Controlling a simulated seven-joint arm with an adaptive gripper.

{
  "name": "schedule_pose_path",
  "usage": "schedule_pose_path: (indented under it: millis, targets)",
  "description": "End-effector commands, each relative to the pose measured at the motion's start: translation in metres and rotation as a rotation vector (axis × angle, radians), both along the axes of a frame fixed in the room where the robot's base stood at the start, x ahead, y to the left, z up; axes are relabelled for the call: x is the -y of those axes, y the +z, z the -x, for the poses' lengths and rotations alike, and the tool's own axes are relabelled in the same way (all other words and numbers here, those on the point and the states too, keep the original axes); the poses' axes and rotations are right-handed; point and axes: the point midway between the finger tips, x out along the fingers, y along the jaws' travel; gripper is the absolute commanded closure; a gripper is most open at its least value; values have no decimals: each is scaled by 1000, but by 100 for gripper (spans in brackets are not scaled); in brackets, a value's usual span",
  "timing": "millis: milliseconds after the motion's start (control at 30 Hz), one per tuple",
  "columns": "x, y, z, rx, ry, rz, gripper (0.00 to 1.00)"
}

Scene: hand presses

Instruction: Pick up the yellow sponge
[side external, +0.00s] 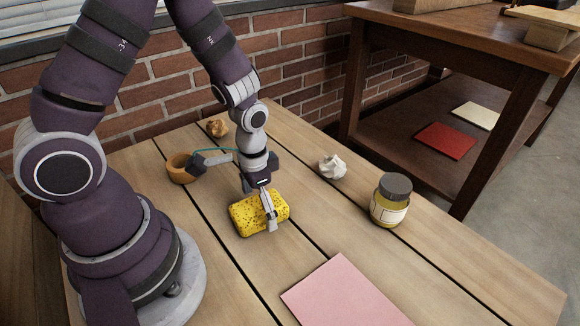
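The yellow sponge (245,217) with dark speckles lies on the wooden table in the middle of the side external view. My gripper (262,210) points down over it. One finger reaches down along the sponge's near right side, close to or touching it. The other finger is mostly hidden behind the sponge. I cannot tell whether the fingers press on the sponge or stand open around it. The sponge appears to rest on the table.
A wooden bowl (180,170) and a brown lump (217,128) stand behind to the left. Crumpled white paper (332,167) and a dark-lidded jar (390,202) stand to the right. A pink sheet (345,297) lies in front. A dark side table (470,45) stands at the back right.

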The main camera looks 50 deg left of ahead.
Motion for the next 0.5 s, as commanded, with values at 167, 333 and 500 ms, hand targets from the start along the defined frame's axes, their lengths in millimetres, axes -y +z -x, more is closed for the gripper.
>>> schedule_pose_path:
  millis: [167, 333, 500]
  targets:
    - [0, 0, 0, 0, 0, 0, 35]
    - [0, 0, 0, 0, 0, 0, 52]
    - [0, 0, 0, -1, 0, 0, 52]
